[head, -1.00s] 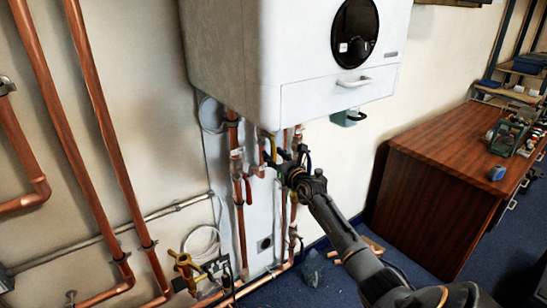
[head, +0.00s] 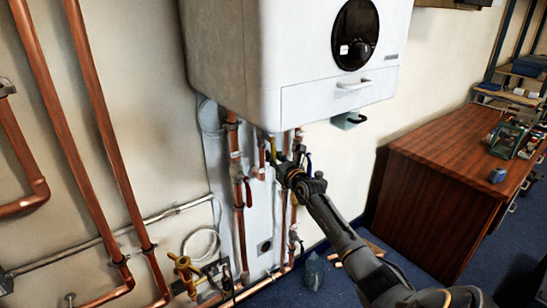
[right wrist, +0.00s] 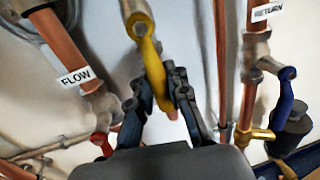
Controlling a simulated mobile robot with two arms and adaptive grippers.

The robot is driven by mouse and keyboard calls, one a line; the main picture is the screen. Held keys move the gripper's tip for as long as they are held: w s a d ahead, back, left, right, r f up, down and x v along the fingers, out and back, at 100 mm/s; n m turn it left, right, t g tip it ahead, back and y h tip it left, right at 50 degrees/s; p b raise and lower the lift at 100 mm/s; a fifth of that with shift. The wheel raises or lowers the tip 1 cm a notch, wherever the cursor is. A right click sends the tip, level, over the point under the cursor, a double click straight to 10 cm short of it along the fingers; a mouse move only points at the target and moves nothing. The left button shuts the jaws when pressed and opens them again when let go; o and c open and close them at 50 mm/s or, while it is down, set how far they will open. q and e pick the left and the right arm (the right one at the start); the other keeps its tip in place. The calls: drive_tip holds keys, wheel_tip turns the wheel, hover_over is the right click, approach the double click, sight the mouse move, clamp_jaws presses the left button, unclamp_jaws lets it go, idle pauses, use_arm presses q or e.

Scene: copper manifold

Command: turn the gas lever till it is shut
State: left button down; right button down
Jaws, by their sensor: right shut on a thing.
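The gas lever is yellow and shows in the right wrist view (right wrist: 153,68). It hangs from a valve at the top and slants down and slightly right, not quite in line with the gripper. My right gripper (right wrist: 160,84) has its two black fingers on either side of the lever's lower part and is shut on it. In the head view the right gripper (head: 281,170) is under the white boiler (head: 300,60), among copper pipes, and largely hides the lever. My left gripper is not in view.
A pipe labelled FLOW with a red lever (right wrist: 102,143) stands left of the gripper. A RETURN pipe with a blue lever (right wrist: 287,92) stands right. A brown desk (head: 440,160) is at the right. A brass valve (head: 186,272) sits low on the left.

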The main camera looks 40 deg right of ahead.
drive_tip(key=a+r+m+g+y+p, duration=0.1)
drive_tip(key=a+r+m+y+p, duration=0.2)
drive_tip(key=m+p, duration=1.3)
drive_tip(key=shift+w+a+r+m+p, duration=0.25)
drive_tip(key=shift+a+r+p, duration=1)
drive_tip(key=shift+p, duration=0.9)
drive_tip(key=c, duration=1.5)
unclamp_jaws()
drive_tip(key=shift+o, duration=1.1)
drive_tip(key=shift+s+r, duration=0.1)
drive_tip(key=shift+r, duration=0.1)
